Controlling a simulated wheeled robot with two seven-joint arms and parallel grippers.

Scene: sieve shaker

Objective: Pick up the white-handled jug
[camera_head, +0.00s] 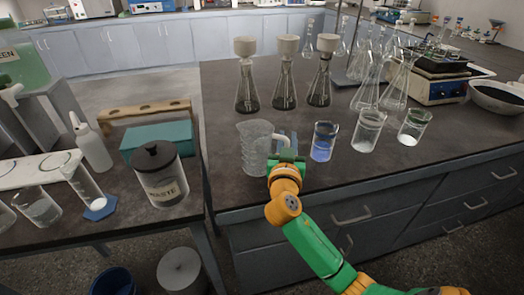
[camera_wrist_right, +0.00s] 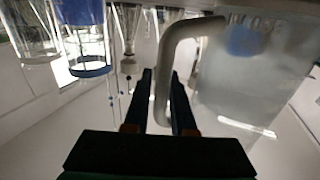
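The white-handled jug (camera_head: 255,150) is a clear, ridged vessel standing upright on the dark bench near its front edge. Its white handle (camera_head: 283,140) faces right in the head view. My right gripper (camera_head: 288,159) is at the handle. In the right wrist view, the handle (camera_wrist_right: 165,75) passes between the two fingers (camera_wrist_right: 162,100), with a narrow gap visible on each side, so the gripper looks open around it. The jug's clear body (camera_wrist_right: 245,85) fills the right of that view. My left gripper is not in view.
A beaker of blue liquid (camera_head: 323,143) stands close to the right of my right gripper, with two more beakers beyond. Several flasks, some with funnels (camera_head: 285,85), stand behind. A waste jar (camera_head: 160,180) is on the separate left bench, across a gap.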

